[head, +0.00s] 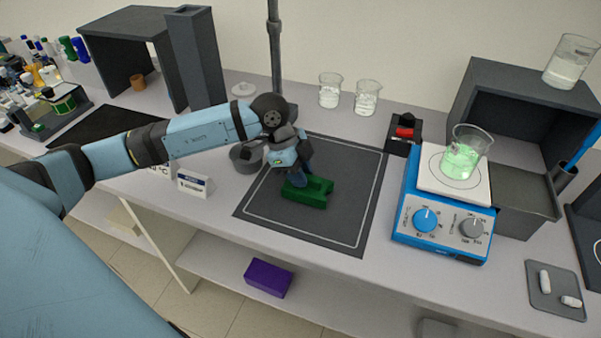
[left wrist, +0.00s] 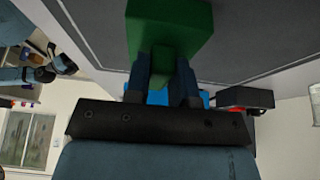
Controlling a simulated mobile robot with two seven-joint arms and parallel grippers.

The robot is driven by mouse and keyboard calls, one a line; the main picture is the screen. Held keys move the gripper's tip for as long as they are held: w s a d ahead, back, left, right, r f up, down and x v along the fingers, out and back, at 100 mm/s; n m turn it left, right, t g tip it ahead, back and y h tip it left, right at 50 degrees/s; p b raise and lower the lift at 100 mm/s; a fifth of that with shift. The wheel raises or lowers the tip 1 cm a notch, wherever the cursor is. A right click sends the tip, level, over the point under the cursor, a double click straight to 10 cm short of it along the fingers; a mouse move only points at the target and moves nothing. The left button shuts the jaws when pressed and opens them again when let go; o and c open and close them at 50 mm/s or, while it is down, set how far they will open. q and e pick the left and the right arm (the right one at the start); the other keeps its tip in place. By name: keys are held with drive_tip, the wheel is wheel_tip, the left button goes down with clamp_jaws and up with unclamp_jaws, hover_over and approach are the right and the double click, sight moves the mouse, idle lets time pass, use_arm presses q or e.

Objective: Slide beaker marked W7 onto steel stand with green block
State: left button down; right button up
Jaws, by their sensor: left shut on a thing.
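A green block (head: 312,194) with a notch in its right end is over the dark mat (head: 348,222); I cannot tell if it touches the mat. My left gripper (head: 298,178) is shut on it from above. The block also shows between the fingers in the left wrist view (left wrist: 172,28). Two clear beakers (head: 330,90) (head: 367,98) stand behind the mat. A beaker with green liquid (head: 465,153) stands on the blue hot plate, and another beaker (head: 568,64) is high at right. No W7 mark is legible. A round grey metal piece (head: 245,160) sits left of the mat, partly behind my arm.
The blue hot plate (head: 440,225) stands right of the mat, beside a dark open box (head: 520,115). A red-and-black device (head: 403,134) is at the mat's back right corner. A small white card (head: 194,184) stands at left. The mat's right part is clear.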

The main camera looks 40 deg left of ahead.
use_arm(q)
drive_tip(key=shift+r+p, duration=1.75)
drive_tip(key=shift+r, duration=0.65)
